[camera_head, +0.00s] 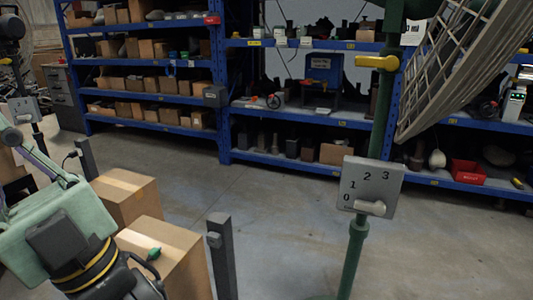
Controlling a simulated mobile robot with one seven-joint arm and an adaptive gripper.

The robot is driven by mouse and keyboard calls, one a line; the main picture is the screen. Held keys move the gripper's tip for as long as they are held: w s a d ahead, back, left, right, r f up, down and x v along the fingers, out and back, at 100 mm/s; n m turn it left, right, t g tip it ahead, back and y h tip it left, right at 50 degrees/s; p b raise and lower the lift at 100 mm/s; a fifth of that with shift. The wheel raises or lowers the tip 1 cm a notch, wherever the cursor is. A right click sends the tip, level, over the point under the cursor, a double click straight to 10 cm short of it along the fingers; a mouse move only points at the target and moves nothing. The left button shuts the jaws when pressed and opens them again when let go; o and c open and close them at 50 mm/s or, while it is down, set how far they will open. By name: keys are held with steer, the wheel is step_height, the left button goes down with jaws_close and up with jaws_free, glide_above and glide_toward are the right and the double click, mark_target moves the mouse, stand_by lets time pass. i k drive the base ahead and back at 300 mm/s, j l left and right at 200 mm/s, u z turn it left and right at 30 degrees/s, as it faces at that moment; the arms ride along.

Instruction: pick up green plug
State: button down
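A small dark-green plug (154,253) lies on top of a brown cardboard box (185,265) at the lower left. A dark curved part shows right beside the plug; I cannot tell if it is a cable or part of my gripper. My arm, pale green and black with yellow rings, comes in from the left edge in front of the boxes. My gripper (143,281) seems to be the dark shape at the bottom, close to the plug's near side. Its fingers are not clearly visible, and contact with the plug cannot be made out.
A second cardboard box (125,193) stands behind. A dark post (221,255) stands just right of the boxes. Blue shelves (270,112) line the back. The middle floor is clear.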

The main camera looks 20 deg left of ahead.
mark_target(155, 252)
steer(key=u, duration=1.35)
